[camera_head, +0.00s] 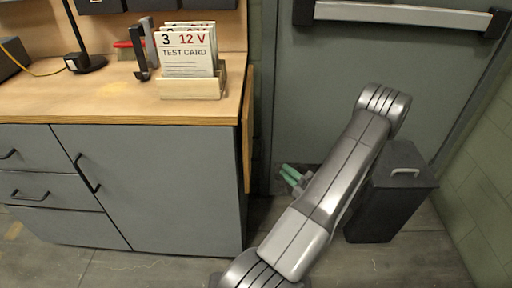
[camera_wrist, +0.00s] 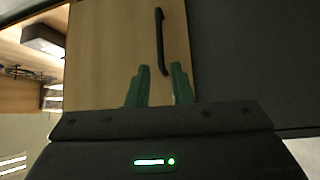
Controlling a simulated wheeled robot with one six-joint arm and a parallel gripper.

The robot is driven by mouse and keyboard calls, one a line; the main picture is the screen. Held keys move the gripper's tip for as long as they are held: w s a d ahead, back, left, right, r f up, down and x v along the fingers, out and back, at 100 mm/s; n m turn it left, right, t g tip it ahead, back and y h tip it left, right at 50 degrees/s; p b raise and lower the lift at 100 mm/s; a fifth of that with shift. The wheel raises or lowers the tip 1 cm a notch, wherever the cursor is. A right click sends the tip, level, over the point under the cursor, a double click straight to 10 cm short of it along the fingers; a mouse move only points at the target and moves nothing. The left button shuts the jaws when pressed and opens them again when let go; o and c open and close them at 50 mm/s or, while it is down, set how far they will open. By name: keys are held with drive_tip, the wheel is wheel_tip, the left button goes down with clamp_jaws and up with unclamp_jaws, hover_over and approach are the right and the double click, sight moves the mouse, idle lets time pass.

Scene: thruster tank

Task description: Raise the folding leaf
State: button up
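The folding leaf (camera_head: 248,130) is a wooden panel hanging down at the right end of the workbench, seen nearly edge-on in the head view. In the wrist view the leaf (camera_wrist: 105,50) shows its broad wooden face. A black bar handle (camera_wrist: 161,40) is fixed on it near its right edge. My gripper (camera_head: 294,179) is to the right of the leaf, low down and partly hidden by my arm. In the wrist view my gripper (camera_wrist: 160,84) has its two green fingers apart with nothing between them. The handle's end lies just beyond the fingertips in the picture.
The bench top (camera_head: 110,98) holds a wooden box of test cards (camera_head: 190,85) near its right end. A dark lidded bin (camera_head: 392,200) stands on the floor right of my arm. A grey door with a push bar (camera_head: 400,14) is behind.

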sight(261, 149)
drive_tip(key=b+x, duration=0.2)
drive_tip(key=x, duration=1.1)
drive_tip(key=shift+w+a+r, duration=0.1)
drive_tip(key=shift+w+a, duration=0.1)
drive_tip(key=shift+w, duration=0.05)
clamp_jaws()
